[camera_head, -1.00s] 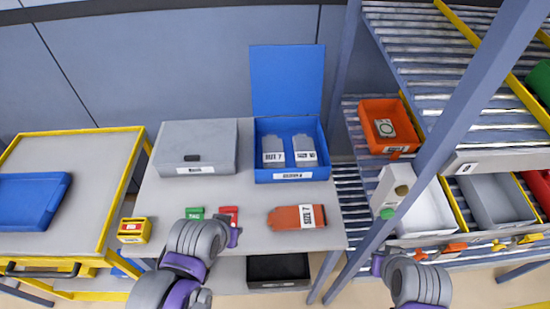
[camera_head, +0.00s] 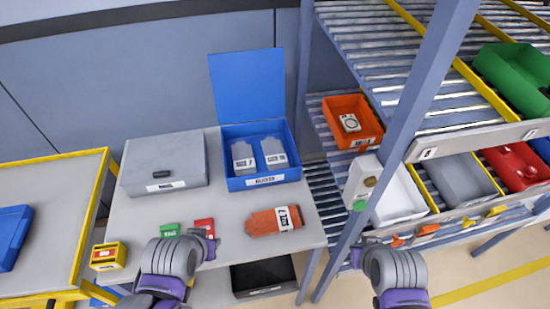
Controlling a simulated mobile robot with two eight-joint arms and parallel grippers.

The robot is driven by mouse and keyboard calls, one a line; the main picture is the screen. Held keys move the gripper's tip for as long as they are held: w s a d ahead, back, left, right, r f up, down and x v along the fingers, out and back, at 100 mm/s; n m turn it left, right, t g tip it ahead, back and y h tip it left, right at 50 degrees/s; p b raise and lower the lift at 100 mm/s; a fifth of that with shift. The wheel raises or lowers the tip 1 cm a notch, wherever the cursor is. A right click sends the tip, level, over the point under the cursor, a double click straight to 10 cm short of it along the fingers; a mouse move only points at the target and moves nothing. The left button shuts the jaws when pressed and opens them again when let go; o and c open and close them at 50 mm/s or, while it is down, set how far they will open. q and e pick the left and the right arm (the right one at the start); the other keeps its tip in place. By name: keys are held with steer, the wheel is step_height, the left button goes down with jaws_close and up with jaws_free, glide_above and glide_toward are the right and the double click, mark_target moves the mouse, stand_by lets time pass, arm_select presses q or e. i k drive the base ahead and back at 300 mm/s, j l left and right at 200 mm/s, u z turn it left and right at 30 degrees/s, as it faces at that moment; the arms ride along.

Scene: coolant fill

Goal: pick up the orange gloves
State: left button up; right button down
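The orange gloves (camera_head: 262,223) lie flat on the grey table (camera_head: 225,262), near its front right, with a white size label facing up. My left gripper (camera_head: 212,246) is over the table's front edge, left of the gloves and apart from them. Its fingers are small and partly hidden by the wrist, so their opening is unclear. My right gripper (camera_head: 358,256) is right of the table, in front of the rack, and well apart from the gloves. Its finger opening is also unclear.
A blue open box (camera_head: 262,183) with grey gloves and a closed grey case (camera_head: 165,170) stand behind. Green (camera_head: 170,230) and red (camera_head: 204,224) items lie by my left gripper. A rack post (camera_head: 400,120) rises at the right. A black bin (camera_head: 263,275) sits below.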

mark_target(283, 219)
steer(key=k+j+z, duration=0.1)
steer(key=z, duration=0.3)
steer(key=k+z, duration=0.45)
steer(key=z, duration=0.3)
